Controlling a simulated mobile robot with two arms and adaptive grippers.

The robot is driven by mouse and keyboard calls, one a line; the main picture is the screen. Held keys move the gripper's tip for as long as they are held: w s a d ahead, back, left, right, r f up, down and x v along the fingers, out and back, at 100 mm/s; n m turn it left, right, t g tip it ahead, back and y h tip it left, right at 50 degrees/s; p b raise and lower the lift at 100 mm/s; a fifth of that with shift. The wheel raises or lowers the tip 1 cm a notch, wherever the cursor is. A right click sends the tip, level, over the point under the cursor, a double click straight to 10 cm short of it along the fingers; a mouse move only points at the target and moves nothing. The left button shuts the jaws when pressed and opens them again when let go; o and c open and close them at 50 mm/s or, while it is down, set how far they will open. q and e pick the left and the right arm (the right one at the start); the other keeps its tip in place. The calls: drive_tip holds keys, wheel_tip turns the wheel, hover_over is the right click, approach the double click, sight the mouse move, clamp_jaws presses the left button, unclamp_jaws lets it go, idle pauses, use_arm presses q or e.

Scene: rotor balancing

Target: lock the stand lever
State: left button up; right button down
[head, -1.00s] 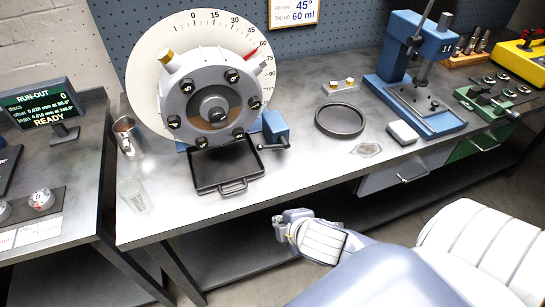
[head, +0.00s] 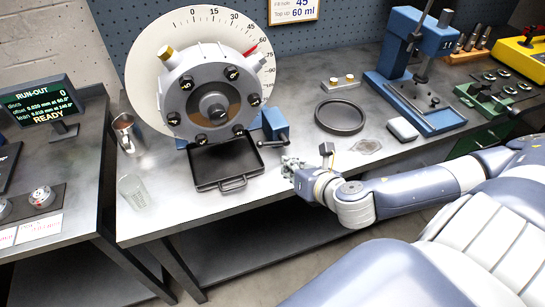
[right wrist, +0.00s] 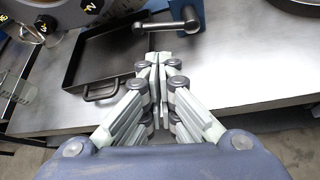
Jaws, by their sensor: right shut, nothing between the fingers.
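The stand lever (head: 271,143) is a short dark arm with a round knob, low on the blue block (head: 275,123) at the right of the grey rotor (head: 211,105). In the right wrist view the lever (right wrist: 165,27) runs from the blue block to the left, ending in a knob. My right gripper (head: 289,163) is beside the lever's right end, just above the bench front. In the right wrist view the gripper (right wrist: 158,62) is shut and empty, its tips just short of the lever, apart from it as far as I can tell. My left gripper is not in view.
A black tray (head: 227,184) lies below the rotor, left of my right gripper. A black ring (head: 340,129) and a white block (head: 402,129) lie to the right. A glass beaker (head: 133,193) and metal cup (head: 125,127) stand left.

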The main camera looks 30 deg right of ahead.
drive_tip(key=shift+w, duration=0.1)
drive_tip(key=p+x, duration=0.1)
drive_tip(key=x, duration=0.9)
drive_tip(key=shift+f, duration=0.1)
drive_tip(key=shift+r+p, duration=0.2)
drive_tip(key=shift+p, duration=0.3)
drive_tip(key=shift+r, duration=0.1)
idle(0.4)
drive_tip(key=shift+p, duration=0.3)
